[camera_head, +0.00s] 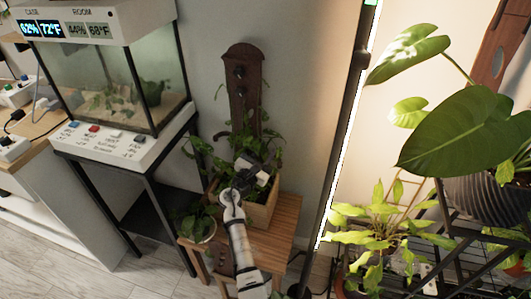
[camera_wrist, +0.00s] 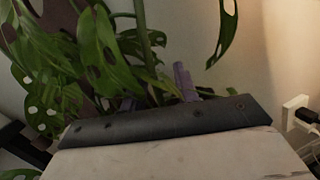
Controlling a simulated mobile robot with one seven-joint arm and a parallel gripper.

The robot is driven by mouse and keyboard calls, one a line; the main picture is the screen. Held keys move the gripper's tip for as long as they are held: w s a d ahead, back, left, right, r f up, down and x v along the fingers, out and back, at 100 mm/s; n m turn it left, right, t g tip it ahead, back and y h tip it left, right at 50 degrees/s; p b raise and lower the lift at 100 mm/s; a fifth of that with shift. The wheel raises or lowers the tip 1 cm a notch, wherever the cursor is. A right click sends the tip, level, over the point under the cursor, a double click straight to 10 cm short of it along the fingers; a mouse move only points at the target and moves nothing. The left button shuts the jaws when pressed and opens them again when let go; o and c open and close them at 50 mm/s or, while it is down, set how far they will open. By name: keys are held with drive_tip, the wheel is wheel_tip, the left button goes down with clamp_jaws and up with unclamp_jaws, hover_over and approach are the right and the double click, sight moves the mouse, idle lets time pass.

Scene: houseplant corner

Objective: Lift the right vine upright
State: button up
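A leafy vine plant (camera_head: 222,147) grows in a wooden planter box (camera_head: 262,216) on a small wooden stool. A dark wooden board (camera_head: 243,95) with knobs stands upright behind it. My gripper (camera_head: 262,163) is among the leaves at the planter's upper right; its fingertips are hard to see there. In the wrist view, two purplish fingers of my gripper (camera_wrist: 157,90) stand apart, partly behind leaves. A green vine stem (camera_wrist: 146,45) rises between and beyond them, with holed leaves (camera_wrist: 97,45) to its left. I cannot tell which stem is the right vine.
A glass terrarium (camera_head: 125,85) on a black stand is at left. A small potted plant (camera_head: 196,222) sits at the stool's left edge. A dark pole with a light strip (camera_head: 345,125) stands right of the stool. Large-leaved plants (camera_head: 455,140) fill the right. A wall socket (camera_wrist: 295,112) shows.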

drive_tip(key=b+v, duration=0.1)
drive_tip(key=v, duration=1.2)
drive_tip(key=shift+s+a+b, duration=0.2)
drive_tip(key=shift+s+b, duration=0.1)
drive_tip(key=shift+s, duration=0.05)
drive_tip(key=shift+c, duration=0.3)
